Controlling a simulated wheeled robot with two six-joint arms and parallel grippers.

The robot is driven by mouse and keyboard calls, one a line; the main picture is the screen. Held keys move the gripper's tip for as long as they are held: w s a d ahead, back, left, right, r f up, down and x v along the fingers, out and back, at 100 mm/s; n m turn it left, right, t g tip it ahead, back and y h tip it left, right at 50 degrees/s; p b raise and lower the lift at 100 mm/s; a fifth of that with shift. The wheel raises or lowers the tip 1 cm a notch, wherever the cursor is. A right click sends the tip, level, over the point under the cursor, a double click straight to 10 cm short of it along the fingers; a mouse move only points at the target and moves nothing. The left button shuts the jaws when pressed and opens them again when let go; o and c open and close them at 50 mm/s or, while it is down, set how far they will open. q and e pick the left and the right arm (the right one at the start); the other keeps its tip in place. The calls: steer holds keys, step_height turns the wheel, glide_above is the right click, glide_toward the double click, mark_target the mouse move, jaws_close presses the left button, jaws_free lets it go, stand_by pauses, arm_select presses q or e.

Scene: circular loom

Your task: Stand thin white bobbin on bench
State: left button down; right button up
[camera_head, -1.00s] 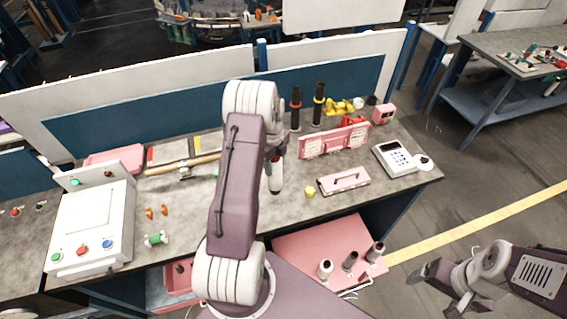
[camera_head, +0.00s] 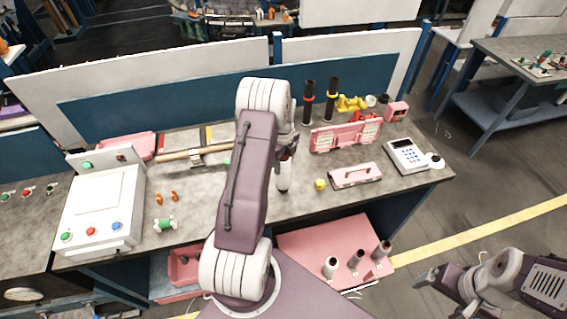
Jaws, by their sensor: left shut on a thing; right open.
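The thin white bobbin (camera_head: 283,178) hangs upright over the middle of the bench (camera_head: 225,205), just below my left gripper (camera_head: 286,153). My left gripper is shut on its upper end, and the arm partly hides the fingers. I cannot tell whether the bobbin's lower end touches the bench top. My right gripper (camera_head: 428,278) is open and empty, off the bench at the lower right.
A yellow piece (camera_head: 320,184) and a pink lidded box (camera_head: 354,176) lie right of the bobbin. A pink rack (camera_head: 345,136) and two dark bobbins (camera_head: 308,103) stand behind. A white control box (camera_head: 100,208) is at left. Pink lower shelf (camera_head: 305,243) holds several bobbins.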

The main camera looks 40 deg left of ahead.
arm_select(q)
steer(key=shift+w+f, duration=0.3)
steer(key=shift+f, duration=0.1)
steer(key=shift+f+b, duration=0.2)
steer(key=shift+b, duration=0.1)
steer(key=c, duration=0.7)
jaws_free()
steer(key=shift+r, duration=0.1)
steer(key=shift+o, duration=1)
steer(key=shift+s, duration=0.15)
arm_select(e)
steer(key=shift+w+f, duration=0.15)
steer(key=shift+f, duration=0.2)
steer(key=shift+w, duration=0.1)
